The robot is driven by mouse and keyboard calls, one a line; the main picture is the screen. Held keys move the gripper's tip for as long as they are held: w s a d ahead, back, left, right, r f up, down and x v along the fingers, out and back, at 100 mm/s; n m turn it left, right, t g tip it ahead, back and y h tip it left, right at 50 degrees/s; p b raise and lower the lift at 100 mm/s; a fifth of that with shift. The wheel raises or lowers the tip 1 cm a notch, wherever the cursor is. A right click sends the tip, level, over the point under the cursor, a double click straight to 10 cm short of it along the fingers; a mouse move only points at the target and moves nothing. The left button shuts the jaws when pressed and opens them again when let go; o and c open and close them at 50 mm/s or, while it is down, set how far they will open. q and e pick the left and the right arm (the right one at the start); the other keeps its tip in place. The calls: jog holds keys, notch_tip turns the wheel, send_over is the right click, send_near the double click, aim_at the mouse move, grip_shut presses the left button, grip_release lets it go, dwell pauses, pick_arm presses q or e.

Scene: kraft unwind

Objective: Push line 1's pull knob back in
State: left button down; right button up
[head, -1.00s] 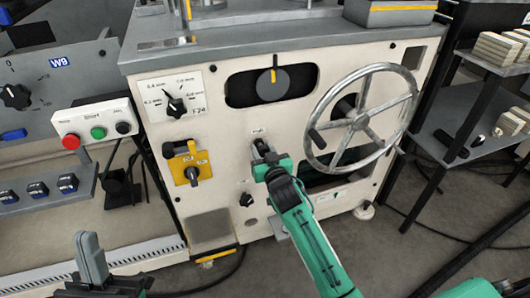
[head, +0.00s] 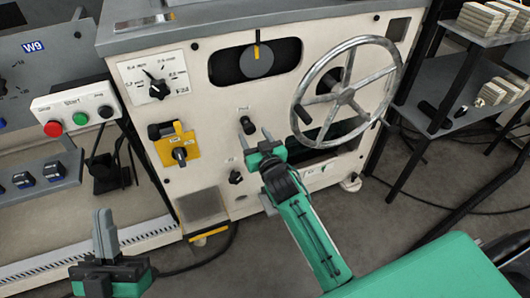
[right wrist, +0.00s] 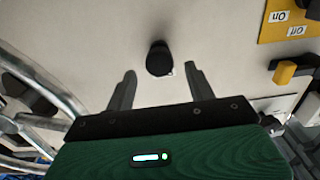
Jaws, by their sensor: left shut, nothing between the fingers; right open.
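A black pull knob (head: 247,125) stands out from the cream front panel (head: 215,100) of the machine, under a small label too blurred to read. In the right wrist view the knob (right wrist: 159,58) is round, dark and centred just beyond the fingertips. My right gripper (head: 256,136) is open just below and in front of the knob, with its fingers spread to either side and apart from it. The same gripper shows in the right wrist view (right wrist: 160,73), with nothing between its fingers. My left gripper (head: 106,215) is shut and empty at the lower left, away from the panel.
A large handwheel (head: 347,92) stands out right of the knob. A yellow switch plate (head: 178,148) and a dial (head: 158,88) are to its left. Another small black knob (head: 235,177) sits lower. A start box (head: 75,108) with red, green and black buttons is at far left.

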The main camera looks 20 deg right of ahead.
pick_arm(q)
notch_tip(320, 180, down, 7)
jog(key=w+d+g+p, duration=0.1)
jog(key=d+g, duration=0.1)
jog(key=g, duration=0.3)
jog(key=shift+w+d+r+y, duration=0.15)
jog(key=shift+w+y, duration=0.15)
jog(key=shift+w, duration=0.1)
pick_arm(e)
jog(key=s, duration=0.8)
jog(key=shift+s+d, duration=0.2)
jog(key=shift+s, duration=0.2)
